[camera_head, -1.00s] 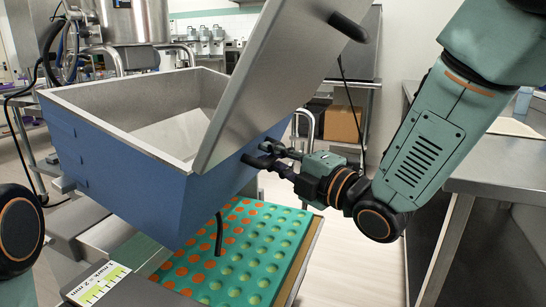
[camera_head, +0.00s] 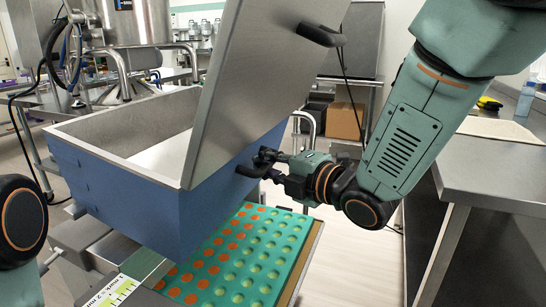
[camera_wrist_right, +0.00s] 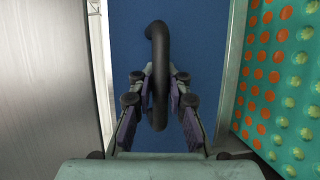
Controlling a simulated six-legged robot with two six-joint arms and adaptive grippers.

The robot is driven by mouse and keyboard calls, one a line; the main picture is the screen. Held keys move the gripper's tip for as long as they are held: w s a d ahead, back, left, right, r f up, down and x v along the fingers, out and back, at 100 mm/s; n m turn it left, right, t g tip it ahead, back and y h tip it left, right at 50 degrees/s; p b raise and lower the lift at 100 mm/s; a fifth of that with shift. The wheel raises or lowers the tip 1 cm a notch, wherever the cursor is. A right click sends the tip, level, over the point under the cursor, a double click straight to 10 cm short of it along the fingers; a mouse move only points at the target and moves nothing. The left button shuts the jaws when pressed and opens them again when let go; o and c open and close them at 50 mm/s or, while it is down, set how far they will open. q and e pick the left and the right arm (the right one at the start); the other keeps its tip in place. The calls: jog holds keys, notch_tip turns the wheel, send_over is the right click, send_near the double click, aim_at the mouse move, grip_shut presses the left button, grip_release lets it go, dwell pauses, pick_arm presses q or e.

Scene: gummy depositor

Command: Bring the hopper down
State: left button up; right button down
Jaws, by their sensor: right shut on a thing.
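The hopper (camera_head: 140,195) is a blue tapered box with a grey metal rim and pale inside, standing above the gummy tray. Its grey metal lid (camera_head: 255,85) stands up steeply along its right side, with a black handle (camera_head: 318,36). My right gripper (camera_head: 268,165) is shut on a black curved handle (camera_head: 247,171) on the hopper's right blue wall. In the right wrist view, the handle (camera_wrist_right: 157,50) passes between the fingers (camera_wrist_right: 158,100) against the blue wall (camera_wrist_right: 205,45). My left gripper is out of view; only part of my left arm shows.
A steel table (camera_head: 490,180) stands at the right, near my right arm. A scale strip (camera_head: 115,293) lies at the front left. Pale floor is clear between tray and table.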

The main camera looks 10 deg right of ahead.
jog(key=shift+w+a+r, duration=0.55)
jog(key=shift+a+r, duration=0.1)
jog(key=shift+r, duration=0.15)
jog(key=c, duration=1.6)
grip_release()
jog(key=shift+s, duration=0.1)
jog(key=shift+s+d+f, duration=0.1)
jog(key=shift+s+f, duration=0.05)
jog(key=shift+v, duration=5.85)
